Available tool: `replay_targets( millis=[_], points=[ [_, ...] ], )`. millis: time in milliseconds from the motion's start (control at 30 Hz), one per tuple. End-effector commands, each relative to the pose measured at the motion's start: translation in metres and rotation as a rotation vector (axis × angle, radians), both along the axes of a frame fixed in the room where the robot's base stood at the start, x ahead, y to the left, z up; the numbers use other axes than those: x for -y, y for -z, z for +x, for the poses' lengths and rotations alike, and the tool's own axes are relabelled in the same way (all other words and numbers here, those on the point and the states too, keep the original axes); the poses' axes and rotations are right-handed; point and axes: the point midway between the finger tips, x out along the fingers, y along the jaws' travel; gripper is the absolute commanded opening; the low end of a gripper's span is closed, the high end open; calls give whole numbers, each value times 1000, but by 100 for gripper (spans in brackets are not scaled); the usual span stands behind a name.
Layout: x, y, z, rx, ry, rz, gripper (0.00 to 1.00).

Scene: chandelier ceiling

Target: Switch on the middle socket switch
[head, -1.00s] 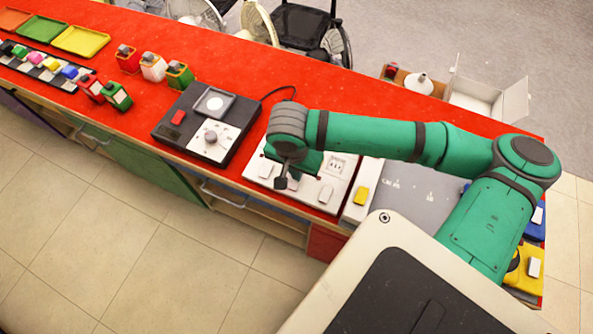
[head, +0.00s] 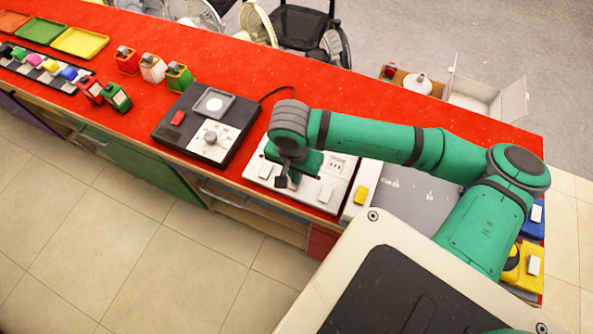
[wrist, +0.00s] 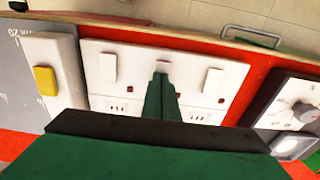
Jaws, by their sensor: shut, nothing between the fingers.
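The white socket panel (head: 337,181) lies on the red counter, with three white rocker switches along its front edge. In the wrist view the panel (wrist: 135,58) shows one outer switch (wrist: 107,69), the middle switch (wrist: 162,65) and the other outer switch (wrist: 213,81). My gripper (head: 283,182) is shut and empty, pointing down at the panel. In the wrist view its green fingertips (wrist: 162,77) overlap the near end of the middle switch and hide part of it. I cannot tell whether they touch it or which way it is tipped.
A dark box with a dial (head: 210,138) stands left of the panel. A white unit with a yellow switch (head: 361,195) and a grey plate (head: 415,195) are to the right. Open floor lies in front.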

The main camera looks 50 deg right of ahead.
Motion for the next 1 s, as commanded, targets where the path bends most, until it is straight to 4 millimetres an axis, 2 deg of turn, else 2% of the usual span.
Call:
replay_targets(
  millis=[67, 367, 533, 667, 1000],
  points=[
    [-8, 2, -1, -5, -7, 12, 0],
    [-7, 0, 0, 0, -7, 8, 0],
    [-8, -9, 1, 2, -9, 6, 0],
    [-12, -29, 2, 2, -14, 7, 0],
    [-19, -99, 0, 1, -14, 7, 0]
  ],
)
